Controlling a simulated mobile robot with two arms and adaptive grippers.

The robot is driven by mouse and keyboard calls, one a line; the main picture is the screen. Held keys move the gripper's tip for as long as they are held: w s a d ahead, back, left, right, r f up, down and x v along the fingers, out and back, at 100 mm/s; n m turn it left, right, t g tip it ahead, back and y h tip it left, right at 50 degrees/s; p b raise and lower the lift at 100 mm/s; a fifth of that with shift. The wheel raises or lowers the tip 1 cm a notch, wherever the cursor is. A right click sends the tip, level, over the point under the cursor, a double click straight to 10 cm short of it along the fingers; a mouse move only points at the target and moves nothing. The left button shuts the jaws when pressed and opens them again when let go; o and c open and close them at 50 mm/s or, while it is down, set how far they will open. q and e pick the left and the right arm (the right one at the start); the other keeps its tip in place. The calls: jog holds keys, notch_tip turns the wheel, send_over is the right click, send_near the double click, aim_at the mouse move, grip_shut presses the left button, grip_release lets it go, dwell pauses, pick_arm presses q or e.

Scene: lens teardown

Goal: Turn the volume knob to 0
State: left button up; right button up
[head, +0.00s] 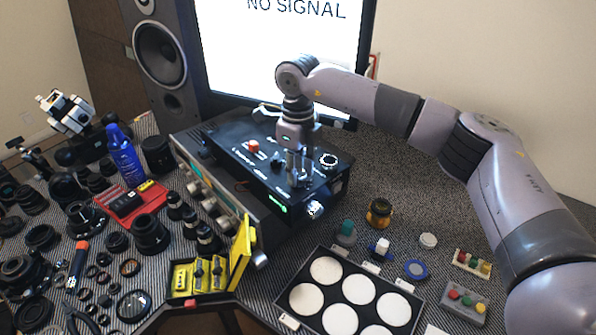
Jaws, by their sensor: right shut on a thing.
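A black control box (250,166) lies on top of a larger device in the middle of the head view. My right gripper (300,181) points straight down at the box's top, near its right end. It is shut on a small knob there, which its fingers mostly hide. Another dark knob with a pale dial ring (328,160) stands just right of the gripper. A red button (254,146) is to its left. Labels on the box are too small to read, so I cannot tell the knob's setting. My left gripper is not in view.
A monitor (280,50) reading "NO SIGNAL" and a speaker (158,55) stand behind. Many lenses, a blue bottle (124,155) and an open yellow case (242,252) crowd the left. A tray with white discs (283,312) and button boxes (465,302) lie at front right.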

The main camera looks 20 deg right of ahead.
aim_at(298, 173)
dwell(0.5)
jog(key=o, duration=1.1)
jog(key=shift+o, duration=0.2)
notch_tip(298, 173, up, 12)
